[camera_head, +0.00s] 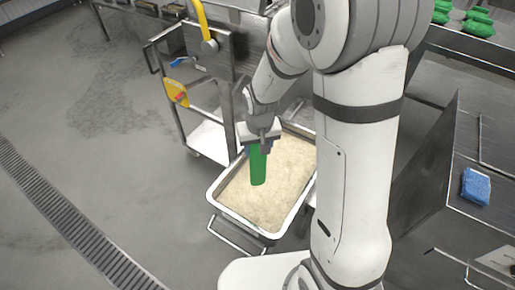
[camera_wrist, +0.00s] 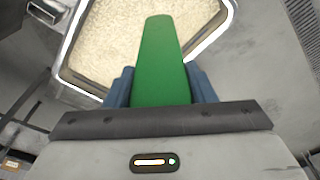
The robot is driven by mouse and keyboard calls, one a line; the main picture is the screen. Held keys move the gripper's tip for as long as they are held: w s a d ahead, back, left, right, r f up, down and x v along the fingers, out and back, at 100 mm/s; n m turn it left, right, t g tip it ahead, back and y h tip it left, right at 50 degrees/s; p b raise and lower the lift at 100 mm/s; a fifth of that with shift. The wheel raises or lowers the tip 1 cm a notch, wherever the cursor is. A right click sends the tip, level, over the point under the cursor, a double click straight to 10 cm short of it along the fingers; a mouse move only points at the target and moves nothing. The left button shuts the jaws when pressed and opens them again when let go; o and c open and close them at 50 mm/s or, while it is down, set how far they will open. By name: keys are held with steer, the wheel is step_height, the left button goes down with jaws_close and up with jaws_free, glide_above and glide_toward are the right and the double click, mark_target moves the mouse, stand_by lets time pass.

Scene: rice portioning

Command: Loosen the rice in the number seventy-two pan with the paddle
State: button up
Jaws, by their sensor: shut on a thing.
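My gripper (camera_head: 257,146) is shut on a green paddle (camera_head: 258,168). In the wrist view the paddle (camera_wrist: 160,62) points away between the blue fingers of my gripper (camera_wrist: 160,88). A steel pan (camera_head: 224,205) full of pale rice (camera_head: 275,184) lies below, and my arm hides its right side. The paddle is over the rice; I cannot tell whether its tip touches it. The rice (camera_wrist: 112,42) also shows in the wrist view inside the pan's rim (camera_wrist: 212,34). I can read no number on the pan.
A steel cart frame (camera_head: 182,112) with a yellow and red tag (camera_head: 177,93) stands behind the pan. A blue cloth-like item (camera_head: 476,187) lies on the steel counter (camera_head: 455,165) at right. Green packs (camera_head: 479,22) are at upper right. The floor at left is clear, with a drain grate (camera_head: 75,225).

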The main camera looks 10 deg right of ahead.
mark_target(259, 171)
steer(key=shift+f+b, duration=5.85)
steer(key=shift+f, duration=1.7)
